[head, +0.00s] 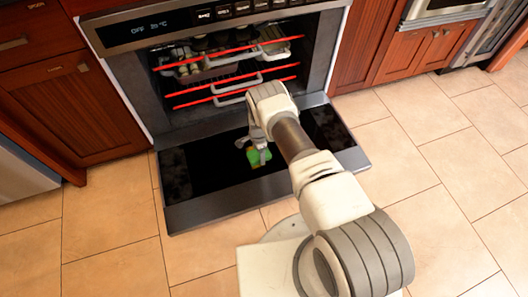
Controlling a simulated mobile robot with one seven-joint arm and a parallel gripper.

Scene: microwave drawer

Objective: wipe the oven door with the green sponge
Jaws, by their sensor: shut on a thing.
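The oven door (205,185) is folded down, open and flat, with its black inner face up. Some faint lighter smudges show on the black surface. My gripper (254,150) reaches down over the middle of the door and is shut on the green sponge (259,157). The sponge is at or just above the door's surface; I cannot tell whether it touches. My arm crosses in front and hides part of the door to the right of the sponge.
The open oven (230,75) above the door has red-edged racks (235,87) holding several items. Wooden cabinets (75,105) flank it on both sides. The tiled floor (440,180) is clear in front and to the right.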

